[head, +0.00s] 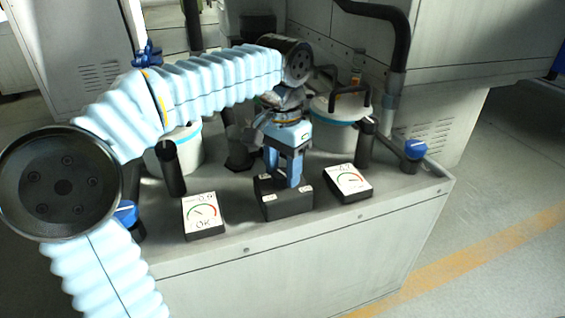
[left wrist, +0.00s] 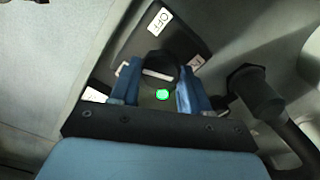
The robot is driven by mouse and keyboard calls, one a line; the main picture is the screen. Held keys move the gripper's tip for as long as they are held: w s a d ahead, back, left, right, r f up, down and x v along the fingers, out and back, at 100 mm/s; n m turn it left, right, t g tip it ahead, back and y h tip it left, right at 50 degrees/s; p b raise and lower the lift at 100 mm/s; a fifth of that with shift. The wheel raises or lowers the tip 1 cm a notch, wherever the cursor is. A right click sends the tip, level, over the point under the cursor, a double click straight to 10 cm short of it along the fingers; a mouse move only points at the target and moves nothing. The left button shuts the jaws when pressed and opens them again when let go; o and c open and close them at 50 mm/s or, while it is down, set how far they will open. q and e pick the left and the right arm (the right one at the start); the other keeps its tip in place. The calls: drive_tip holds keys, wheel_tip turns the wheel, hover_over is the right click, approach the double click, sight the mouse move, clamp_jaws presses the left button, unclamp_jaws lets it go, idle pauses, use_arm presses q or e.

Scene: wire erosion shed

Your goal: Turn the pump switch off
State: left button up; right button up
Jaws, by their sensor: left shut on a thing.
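The pump switch is a black box (head: 287,205) with white labels, at the front edge of the grey cabinet top. My left gripper (head: 285,183) reaches down onto it from above, its blue fingers shut on the switch's knob. In the left wrist view the round black knob (left wrist: 160,66) with a white bar sits between the two fingers (left wrist: 158,88). An OFF label (left wrist: 159,21) shows on the box beyond the knob, and a green lamp (left wrist: 162,95) is lit near it. Other labels are partly hidden by the fingers. My right gripper is out of view.
White canisters (head: 337,108), black pipes and blue-handled valves (head: 415,150) crowd the cabinet top (head: 405,190). The floor in front is clear.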

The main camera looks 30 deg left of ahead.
sight(283, 173)
use_arm(q)
drive_tip(key=m+p, duration=0.3)
drive_tip(key=m, duration=0.2)
drive_tip(key=shift+r, duration=0.15)
drive_tip(key=shift+m+p, duration=0.95)
drive_tip(key=shift+m, duration=1.45)
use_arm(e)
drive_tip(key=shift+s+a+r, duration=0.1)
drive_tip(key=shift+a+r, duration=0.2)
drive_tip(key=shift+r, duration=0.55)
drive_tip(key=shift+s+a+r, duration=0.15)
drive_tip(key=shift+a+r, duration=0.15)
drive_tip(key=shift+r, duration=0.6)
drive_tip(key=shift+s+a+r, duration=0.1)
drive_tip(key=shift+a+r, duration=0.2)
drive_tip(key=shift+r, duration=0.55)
use_arm(q)
drive_tip(key=o, duration=1.1)
drive_tip(key=shift+c, duration=0.2)
wheel_tip(283, 173, up, 14)
drive_tip(key=p, duration=0.2)
drive_tip(key=shift+f+p, duration=0.25)
drive_tip(key=shift+p, duration=0.1)
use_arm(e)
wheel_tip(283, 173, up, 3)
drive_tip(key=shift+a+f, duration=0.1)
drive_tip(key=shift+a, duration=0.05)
